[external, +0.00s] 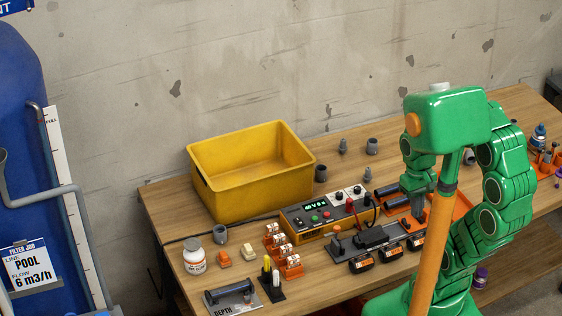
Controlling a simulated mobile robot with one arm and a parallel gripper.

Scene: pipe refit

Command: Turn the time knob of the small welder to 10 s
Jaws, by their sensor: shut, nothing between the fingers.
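The small welder appears to be the orange-and-grey box (290,222) with a lit green display, in the middle of the bench. White dial plates with dark knobs (339,196) sit at its right end. Which knob is the time knob, and where it points, is too small to read. My gripper (418,207) points down over the bench to the right of the welder, apart from the knobs. Its fingers look closed and empty, though they are small and partly hidden by my arm.
A yellow bin (250,190) stands behind the welder on the wooden bench (160,198). Grey pipe fittings (372,146) stand at the back. A dark clamp fixture (372,238) lies in front. A white jar (194,257) and orange holders (291,267) are at front left.

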